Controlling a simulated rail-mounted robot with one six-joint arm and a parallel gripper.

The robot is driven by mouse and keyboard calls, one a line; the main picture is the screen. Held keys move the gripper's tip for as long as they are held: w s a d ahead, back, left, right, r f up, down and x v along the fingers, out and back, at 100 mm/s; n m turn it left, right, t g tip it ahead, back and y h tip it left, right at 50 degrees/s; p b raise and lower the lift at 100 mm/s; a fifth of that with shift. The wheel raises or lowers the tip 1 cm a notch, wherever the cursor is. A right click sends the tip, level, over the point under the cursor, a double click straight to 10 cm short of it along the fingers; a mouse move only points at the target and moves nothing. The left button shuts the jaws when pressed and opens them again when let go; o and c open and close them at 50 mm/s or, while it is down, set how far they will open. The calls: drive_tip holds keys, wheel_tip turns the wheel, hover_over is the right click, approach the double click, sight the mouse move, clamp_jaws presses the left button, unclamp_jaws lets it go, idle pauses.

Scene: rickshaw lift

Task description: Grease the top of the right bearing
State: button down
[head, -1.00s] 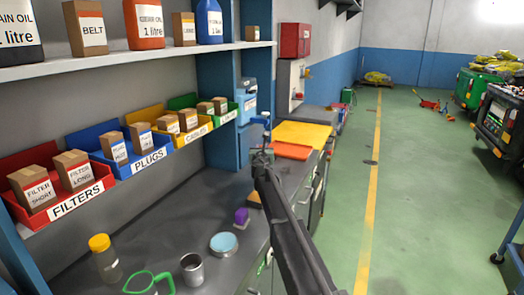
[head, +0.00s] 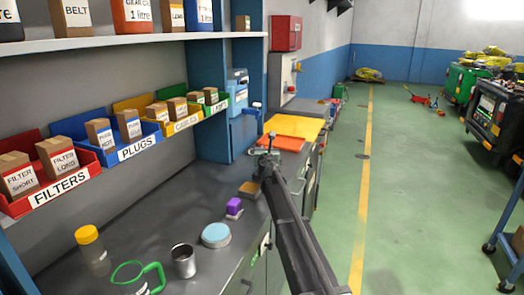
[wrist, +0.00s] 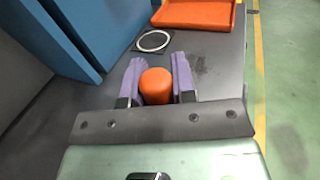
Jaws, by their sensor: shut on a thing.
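My gripper (wrist: 157,82) has two purple fingers closed on an orange round-topped object (wrist: 156,86), one finger on each side. The lower part of this object is hidden, so I cannot tell what it is. In the head view my gripper (head: 268,155) is small and dark, above the grey bench, near the orange tray (head: 281,142). In the wrist view a pale ring on a dark square (wrist: 153,41) lies on the bench beyond the fingers. I cannot tell whether it is a bearing. No bearing can be made out for certain in either view.
Labelled bins line the wall.

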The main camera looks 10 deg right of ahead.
drive_tip(key=shift+s+d, duration=0.5)
drive_tip(key=shift+d, duration=0.15)
drive_tip(key=shift+w+d, duration=0.1)
drive_tip(key=shift+d, duration=0.1)
drive_tip(key=shift+w, duration=0.45)
drive_tip(key=shift+w+a, duration=0.25)
drive_tip(key=shift+w, duration=0.05)
drive_tip(key=shift+w+a, duration=0.15)
drive_tip(key=shift+a, duration=0.35)
drive_tip(key=w+a, duration=0.2)
drive_tip(key=shift+w+a, duration=0.35)
drive_tip(key=shift+w, duration=0.05)
drive_tip(key=shift+s+d, duration=0.25)
drive_tip(key=shift+s, duration=0.05)
drive_tip(key=shift+s+d+f, duration=0.1)
drive_tip(key=shift+s+d, duration=0.35)
drive_tip(key=shift+d, duration=0.3)
drive_tip(key=shift+s+d+r, duration=0.1)
drive_tip(key=shift+s+d, duration=0.4)
drive_tip(key=shift+d, duration=0.2)
drive_tip(key=shift+s+d+f, duration=0.1)
drive_tip(key=shift+s+d, duration=0.35)
drive_tip(key=shift+d, duration=0.3)
wheel_tip(320, 180, up, 8)
drive_tip(key=p, duration=0.7)
